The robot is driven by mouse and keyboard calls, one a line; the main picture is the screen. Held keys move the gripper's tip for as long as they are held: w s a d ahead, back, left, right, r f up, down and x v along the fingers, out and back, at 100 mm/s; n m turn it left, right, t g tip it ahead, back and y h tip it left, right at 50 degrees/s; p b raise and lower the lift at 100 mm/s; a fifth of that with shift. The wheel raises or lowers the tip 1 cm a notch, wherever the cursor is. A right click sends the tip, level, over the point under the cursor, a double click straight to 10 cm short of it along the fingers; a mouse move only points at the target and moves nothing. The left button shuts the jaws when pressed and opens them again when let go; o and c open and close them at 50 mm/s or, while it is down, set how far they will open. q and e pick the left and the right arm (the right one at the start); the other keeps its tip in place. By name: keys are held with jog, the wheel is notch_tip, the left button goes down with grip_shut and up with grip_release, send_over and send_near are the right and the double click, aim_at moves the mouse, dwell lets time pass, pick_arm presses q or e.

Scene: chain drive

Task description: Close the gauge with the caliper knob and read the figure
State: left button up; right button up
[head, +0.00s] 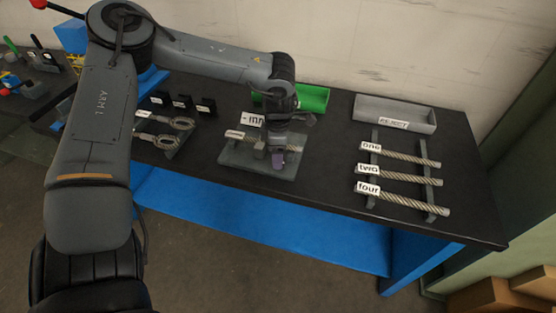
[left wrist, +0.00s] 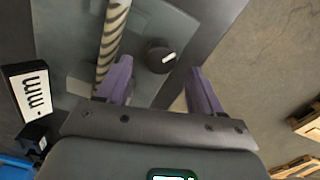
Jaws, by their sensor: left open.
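The gauge (head: 233,158) is a grey plate on the dark bench in the head view, with a rod lying across it. Its display (head: 252,120) reads a dash and "mm"; it also shows in the left wrist view (left wrist: 31,92). The round black caliper knob (left wrist: 160,56) has a white mark and shows in the left wrist view. The twisted rod (left wrist: 111,42) lies left of the knob. My left gripper (left wrist: 158,70) is open with purple fingers, the knob in view between and just past the tips. In the head view, my left gripper (head: 278,158) hides the knob.
Three labelled rods, "one" (head: 412,153), "two" (head: 412,174) and "four" (head: 412,197), lie on a rack at right. A grey reject tray (head: 397,107) and a green tray (head: 314,98) stand behind. Metal wrench-like parts (head: 165,140) lie left of the gauge.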

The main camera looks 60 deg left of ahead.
pick_arm(q)
jog(key=shift+f, duration=1.4)
jog(key=c, duration=1.1)
jog(key=shift+o, duration=0.2)
